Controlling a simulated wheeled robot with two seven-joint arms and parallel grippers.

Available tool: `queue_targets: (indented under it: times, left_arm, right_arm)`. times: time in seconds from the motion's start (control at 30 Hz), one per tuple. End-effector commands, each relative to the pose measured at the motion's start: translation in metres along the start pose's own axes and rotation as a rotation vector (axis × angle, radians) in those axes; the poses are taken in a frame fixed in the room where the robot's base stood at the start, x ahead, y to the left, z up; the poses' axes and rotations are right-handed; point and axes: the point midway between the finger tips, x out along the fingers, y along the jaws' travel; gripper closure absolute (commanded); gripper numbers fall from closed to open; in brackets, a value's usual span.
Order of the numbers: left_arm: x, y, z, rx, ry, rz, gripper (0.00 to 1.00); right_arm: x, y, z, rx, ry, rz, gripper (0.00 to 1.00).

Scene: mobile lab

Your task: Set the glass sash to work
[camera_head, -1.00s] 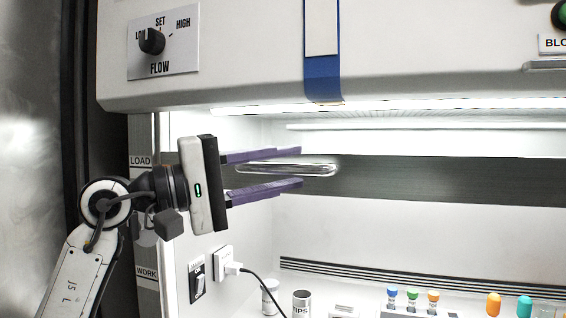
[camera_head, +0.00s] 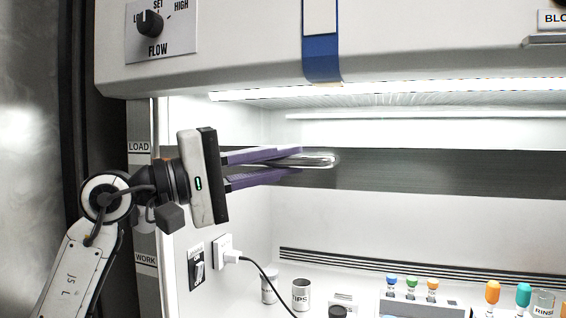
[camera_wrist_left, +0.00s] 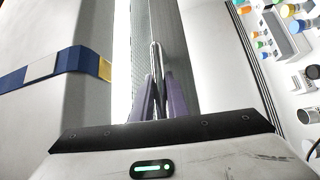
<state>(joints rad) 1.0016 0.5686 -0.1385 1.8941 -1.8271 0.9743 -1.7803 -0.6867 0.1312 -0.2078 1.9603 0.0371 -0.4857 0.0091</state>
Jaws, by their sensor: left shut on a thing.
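The glass sash is clear and hard to make out. Its bar handle (camera_head: 322,160), shiny and horizontal, shows in front of the cabinet opening, a little below the height of the LOAD label (camera_head: 139,147) and well above the WORK label (camera_head: 146,260). My left gripper (camera_head: 301,160) comes in from the left, with its purple fingers shut on the handle, one above and one below. In the left wrist view the handle (camera_wrist_left: 156,58) runs out between the converging fingers (camera_wrist_left: 158,92). The fingers hide the handle's near part. My right gripper is not in view.
A FLOW dial panel (camera_head: 160,30) and a blue strap (camera_head: 322,66) are on the cabinet front above. Inside are a plug with a cable (camera_head: 228,254), a TIPS container (camera_head: 301,293), a rack with colored-cap vials (camera_head: 412,284) and several other items along the bottom.

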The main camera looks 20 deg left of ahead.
Motion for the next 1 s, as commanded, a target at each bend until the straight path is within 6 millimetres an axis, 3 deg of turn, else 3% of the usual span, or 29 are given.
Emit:
queue_targets:
  times: [0.03,0.37,0.5,0.7,1.0]
  left_arm:
    - [-0.002,-0.03,0.005,-0.006,-0.006,-0.022,1.0]
    - [-0.016,-0.126,0.019,-0.008,-0.009,-0.027,1.0]
    - [-0.021,-0.164,0.024,-0.008,-0.009,-0.027,1.0]
    - [-0.027,-0.205,0.03,-0.009,-0.01,-0.025,1.0]
    - [-0.032,-0.232,0.034,-0.006,-0.009,-0.021,1.0]
  right_arm:
    - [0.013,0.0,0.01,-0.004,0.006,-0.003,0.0]
    - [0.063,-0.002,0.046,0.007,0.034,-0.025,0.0]
    - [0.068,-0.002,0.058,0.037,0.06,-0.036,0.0]
    - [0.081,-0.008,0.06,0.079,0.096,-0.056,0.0]
    - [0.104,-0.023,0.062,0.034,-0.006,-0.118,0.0]
